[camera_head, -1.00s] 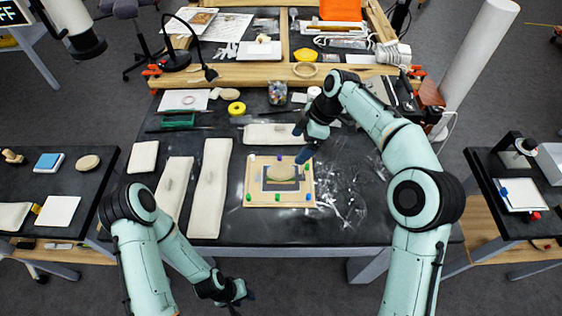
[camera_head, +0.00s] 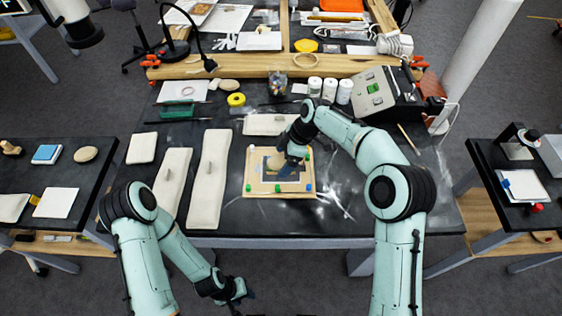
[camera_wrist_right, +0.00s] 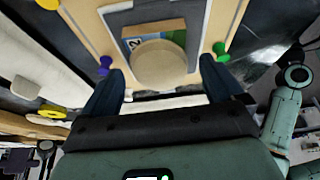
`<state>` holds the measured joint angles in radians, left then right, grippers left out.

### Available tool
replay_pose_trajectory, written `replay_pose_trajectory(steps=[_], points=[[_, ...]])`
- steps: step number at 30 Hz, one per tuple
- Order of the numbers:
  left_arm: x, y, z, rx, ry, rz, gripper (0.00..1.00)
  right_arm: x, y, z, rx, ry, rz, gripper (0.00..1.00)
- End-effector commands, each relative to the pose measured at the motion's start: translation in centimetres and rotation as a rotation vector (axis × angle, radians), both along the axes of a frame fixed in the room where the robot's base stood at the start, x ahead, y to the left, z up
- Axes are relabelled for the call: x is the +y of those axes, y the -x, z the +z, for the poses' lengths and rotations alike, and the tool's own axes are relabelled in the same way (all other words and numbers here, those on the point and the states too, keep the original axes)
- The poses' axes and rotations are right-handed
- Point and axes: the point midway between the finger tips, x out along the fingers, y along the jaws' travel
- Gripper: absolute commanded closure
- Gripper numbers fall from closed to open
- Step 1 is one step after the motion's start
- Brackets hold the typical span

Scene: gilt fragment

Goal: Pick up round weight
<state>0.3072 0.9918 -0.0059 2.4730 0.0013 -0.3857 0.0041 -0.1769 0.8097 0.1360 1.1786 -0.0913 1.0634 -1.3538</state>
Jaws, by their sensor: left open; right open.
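A round beige disc, which looks like the round weight (camera_wrist_right: 158,64), lies on the small framed board (camera_head: 251,187) in the middle of the table. My left gripper (camera_head: 240,293) is open and empty in front of the table's near edge.
Coloured pegs, including a green one (camera_head: 249,188), stand at the board's corners. Long pale pads (camera_head: 209,185) lie to its left and another pad (camera_head: 268,124) behind it. White jars (camera_head: 329,88) and a grey box (camera_head: 384,93) stand at the back right.

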Motion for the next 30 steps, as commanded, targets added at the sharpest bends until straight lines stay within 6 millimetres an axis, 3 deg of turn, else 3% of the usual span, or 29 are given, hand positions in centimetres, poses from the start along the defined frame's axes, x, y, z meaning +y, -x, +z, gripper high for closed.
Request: replay_pose_trajectory(steps=[4, 9, 11, 18, 22, 26, 30], points=[[0.0, 0.0, 0.0, 0.000, 0.000, 0.000, 0.57, 0.0, 0.0, 0.1, 0.000, 0.000, 0.000, 0.09], [0.0, 0.0, 0.0, 0.000, 0.000, 0.000, 0.57, 0.0, 0.0, 0.1, 0.000, 0.000, 0.000, 0.65], [0.0, 0.0, 0.0, 0.000, 0.000, 0.000, 0.57, 0.0, 0.0, 0.1, 0.000, 0.000, 0.000, 0.79], [0.0, 0.0, 0.1, 0.000, 0.000, 0.000, 0.57, 0.0, -0.1, 0.3, -0.002, -0.002, 0.000, 0.79], [0.0, -0.2, 0.3, -0.002, 0.000, 0.000, 0.57, 0.0, -0.1, 1.6, -0.005, -0.002, -0.001, 0.79], [0.0, -0.6, 0.7, -0.007, 0.000, 0.000, 0.57, 0.1, -0.2, 4.2, -0.008, -0.003, 0.001, 0.79], [0.0, -1.5, 1.6, -0.017, 0.000, 0.000, 0.57, 0.1, -0.3, 8.4, -0.011, -0.004, 0.001, 0.79]])
